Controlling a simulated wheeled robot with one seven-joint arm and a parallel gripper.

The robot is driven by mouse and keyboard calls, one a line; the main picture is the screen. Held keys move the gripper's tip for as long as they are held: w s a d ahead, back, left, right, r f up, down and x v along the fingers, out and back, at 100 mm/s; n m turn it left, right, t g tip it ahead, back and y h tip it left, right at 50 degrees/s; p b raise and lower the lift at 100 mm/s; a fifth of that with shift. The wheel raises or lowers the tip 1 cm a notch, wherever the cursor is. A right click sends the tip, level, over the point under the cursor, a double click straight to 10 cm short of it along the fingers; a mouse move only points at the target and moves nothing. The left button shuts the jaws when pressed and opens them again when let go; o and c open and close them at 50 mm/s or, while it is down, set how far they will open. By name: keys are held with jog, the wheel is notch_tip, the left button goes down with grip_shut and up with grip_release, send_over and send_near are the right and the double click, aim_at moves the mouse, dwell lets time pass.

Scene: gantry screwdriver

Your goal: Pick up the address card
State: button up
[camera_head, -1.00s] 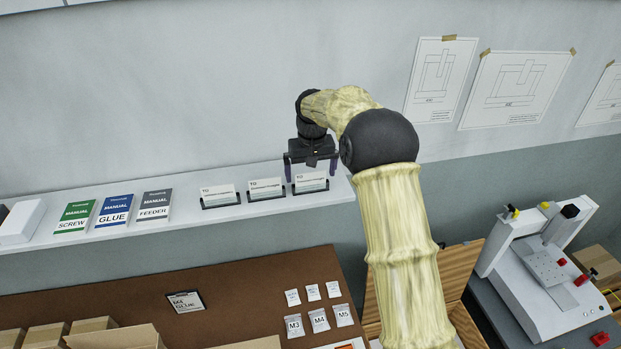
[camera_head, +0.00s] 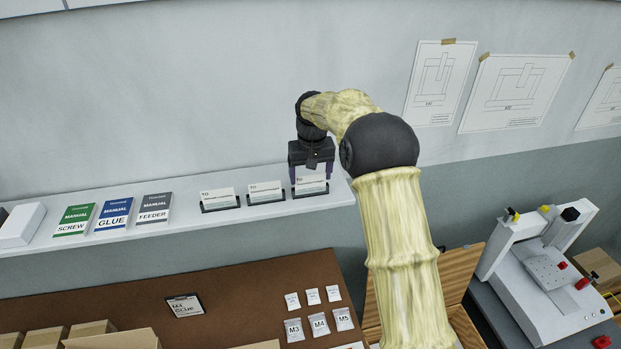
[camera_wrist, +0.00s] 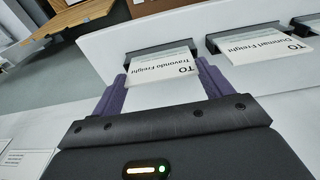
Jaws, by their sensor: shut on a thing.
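Three white address cards stand in dark holders on the shelf. My gripper (camera_head: 311,181) is at the rightmost address card (camera_head: 311,185), with a purple finger at each side edge. In the wrist view this card reads "TO Travonda Freight" (camera_wrist: 160,68), and my gripper (camera_wrist: 162,85) is shut on it across its width. The card's lower edge is still in its dark holder (camera_wrist: 160,51). The left card (camera_head: 218,197) stands further along.
The white shelf (camera_head: 170,233) also bears three manuals: green SCREW (camera_head: 75,219), blue GLUE (camera_head: 114,212) and grey FEEDER (camera_head: 154,207). The wall (camera_head: 200,90) is close behind the cards. Below is a brown bench (camera_head: 245,290) with small labelled bags (camera_head: 319,322).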

notch_tip(320, 180, up, 10)
jog(key=b, duration=0.2)
jog(key=shift+f+b, duration=0.15)
jog(key=shift+b, duration=0.2)
jog(key=shift+w, duration=0.1)
dwell(0.3)
